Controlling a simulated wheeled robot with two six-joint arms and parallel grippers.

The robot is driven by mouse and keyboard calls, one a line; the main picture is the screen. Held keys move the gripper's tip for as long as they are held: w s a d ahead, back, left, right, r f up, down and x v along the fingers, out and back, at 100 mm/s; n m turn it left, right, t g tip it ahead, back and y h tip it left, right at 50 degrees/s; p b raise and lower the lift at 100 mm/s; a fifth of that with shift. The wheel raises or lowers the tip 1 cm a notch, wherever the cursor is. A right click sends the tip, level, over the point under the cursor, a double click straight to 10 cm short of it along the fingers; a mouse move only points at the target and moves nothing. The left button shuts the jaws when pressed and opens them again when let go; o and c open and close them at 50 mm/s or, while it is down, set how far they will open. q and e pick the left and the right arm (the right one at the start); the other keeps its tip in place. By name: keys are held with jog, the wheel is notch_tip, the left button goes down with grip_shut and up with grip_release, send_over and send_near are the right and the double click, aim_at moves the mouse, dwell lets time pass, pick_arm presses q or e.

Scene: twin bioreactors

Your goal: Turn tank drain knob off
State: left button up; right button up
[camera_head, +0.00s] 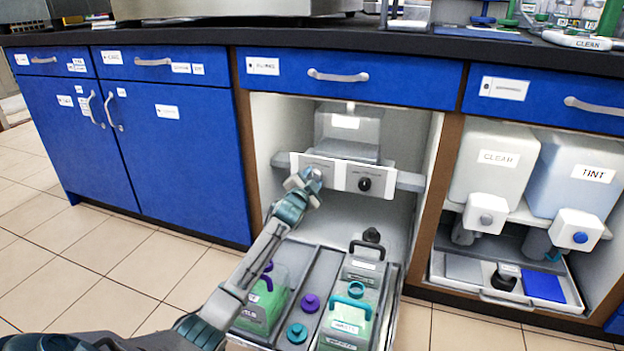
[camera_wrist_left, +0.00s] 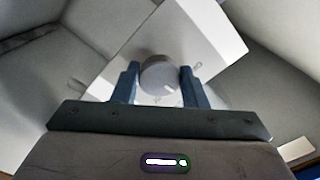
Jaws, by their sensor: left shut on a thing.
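A white control panel (camera_head: 350,180) sits across the open cabinet bay below a clear-grey tank (camera_head: 347,130). My left gripper (camera_head: 308,180) is at the panel's left half. In the left wrist view a round grey knob (camera_wrist_left: 158,76) sits between the two fingers of my left gripper (camera_wrist_left: 160,84), which is shut on it. A white pointer line on the knob's face shows, slanting toward the lower right. The head view hides this knob behind the gripper. A black knob (camera_head: 365,184) on the panel's right half is free. My right gripper is not in view.
Below the panel, a pulled-out grey tray (camera_head: 322,262) holds green-filled containers with purple and teal caps. To the right, tanks marked CLEAR (camera_head: 497,165) and TINT (camera_head: 578,180) stand in another bay. Tiled floor lies open at the left.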

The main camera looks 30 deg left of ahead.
pick_arm(q)
jog(key=shift+f+n, duration=0.15)
jog(key=shift+n, duration=3.75)
jog(key=shift+d, duration=0.1)
jog(key=o, duration=1)
jog(key=shift+s, duration=0.1)
jog(key=p+v, duration=0.3)
jog(key=v, duration=0.7)
jog(key=shift+s+d, duration=0.15)
jog(key=shift+s, duration=0.1)
